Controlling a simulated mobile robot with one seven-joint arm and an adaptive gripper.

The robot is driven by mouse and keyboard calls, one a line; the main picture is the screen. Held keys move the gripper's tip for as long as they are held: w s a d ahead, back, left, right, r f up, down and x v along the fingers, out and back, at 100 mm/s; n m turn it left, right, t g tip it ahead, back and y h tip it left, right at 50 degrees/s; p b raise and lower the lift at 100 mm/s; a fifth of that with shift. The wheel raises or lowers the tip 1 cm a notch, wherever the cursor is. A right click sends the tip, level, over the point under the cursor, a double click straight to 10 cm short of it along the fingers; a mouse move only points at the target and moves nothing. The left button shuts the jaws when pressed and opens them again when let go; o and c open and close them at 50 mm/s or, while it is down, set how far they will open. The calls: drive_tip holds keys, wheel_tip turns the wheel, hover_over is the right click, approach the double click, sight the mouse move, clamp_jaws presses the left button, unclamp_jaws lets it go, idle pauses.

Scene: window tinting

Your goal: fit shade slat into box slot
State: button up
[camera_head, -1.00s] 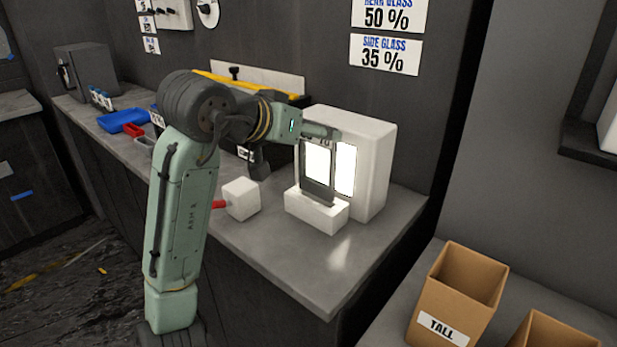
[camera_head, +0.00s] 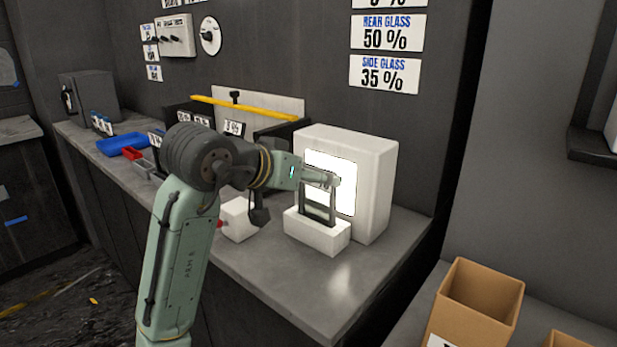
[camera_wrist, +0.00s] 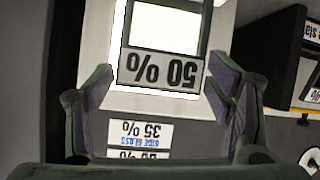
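The shade slat (camera_head: 318,218) is a dark-framed panel standing upright in the top of a small white slotted box (camera_head: 316,237). Its lower edge is hidden inside the box. My gripper (camera_head: 332,182) is at the slat's top, reaching in from the left. In the wrist view the slat's "50 %" label (camera_wrist: 162,71) shows upside down, between my gripper's fingertips (camera_wrist: 160,82). The right fingertip appears right beside the slat's edge; a thin gap seems to show at the left. I cannot tell whether the fingers press on it.
A large white light box (camera_head: 374,190) with a bright panel stands just behind the slotted box. A white cube (camera_head: 238,220) with a red part sits to the left. The grey counter (camera_head: 330,285) is clear in front. A cardboard box (camera_head: 478,300) stands at the lower right.

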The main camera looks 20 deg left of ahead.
drive_tip(key=o, duration=0.3)
drive_tip(key=shift+o, duration=0.2)
drive_tip(key=shift+r, duration=0.1)
drive_tip(key=b+v, duration=0.1)
drive_tip(key=v, duration=1.1)
